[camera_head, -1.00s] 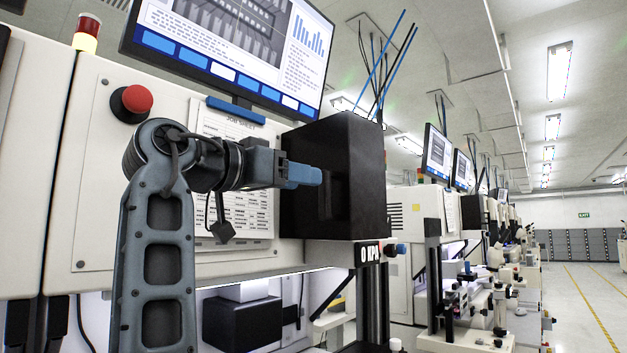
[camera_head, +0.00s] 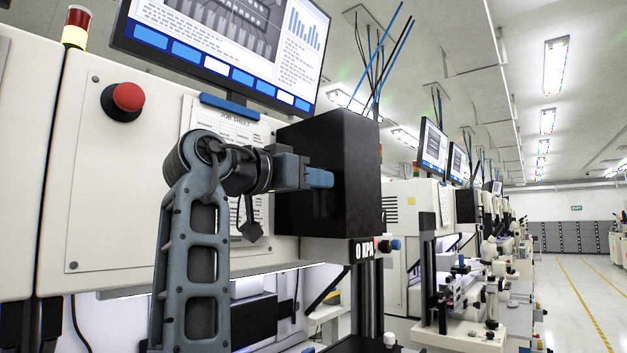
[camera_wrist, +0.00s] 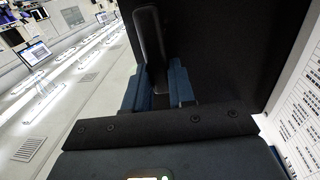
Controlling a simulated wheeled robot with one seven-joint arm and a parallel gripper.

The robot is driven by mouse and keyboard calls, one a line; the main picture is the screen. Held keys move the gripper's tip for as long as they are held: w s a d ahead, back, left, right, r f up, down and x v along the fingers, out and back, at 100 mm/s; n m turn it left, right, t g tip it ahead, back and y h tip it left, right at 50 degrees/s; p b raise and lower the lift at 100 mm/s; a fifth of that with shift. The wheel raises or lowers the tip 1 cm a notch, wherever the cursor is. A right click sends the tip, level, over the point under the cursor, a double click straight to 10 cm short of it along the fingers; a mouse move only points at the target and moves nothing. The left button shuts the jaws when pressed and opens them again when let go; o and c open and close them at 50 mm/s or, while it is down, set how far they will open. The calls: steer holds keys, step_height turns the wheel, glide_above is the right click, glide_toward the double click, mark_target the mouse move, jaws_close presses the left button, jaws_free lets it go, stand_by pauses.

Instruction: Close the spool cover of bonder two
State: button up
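The black, box-shaped spool cover (camera_head: 348,175) sits on the front of the nearest bonder, below its monitor. I cannot tell how far open it is. In the wrist view, the dark cover face (camera_wrist: 225,50) fills much of the picture, with an upright dark bar like a handle (camera_wrist: 149,35) on it. My gripper (camera_head: 322,178) points right, in front of the cover's near side. Its blue fingers stand apart in the wrist view (camera_wrist: 160,88), with the bar's lower end between them. Contact with the bar is not clear. No bonder number is readable.
A red emergency button (camera_head: 126,98) and a job sheet (camera_head: 225,125) are on the panel behind my arm. A monitor (camera_head: 225,45) hangs above. A dark post (camera_head: 369,295) stands below the cover. More bonders recede right, beside a free aisle (camera_head: 580,300).

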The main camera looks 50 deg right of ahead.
jaws_close()
steer(key=shift+s, duration=0.1)
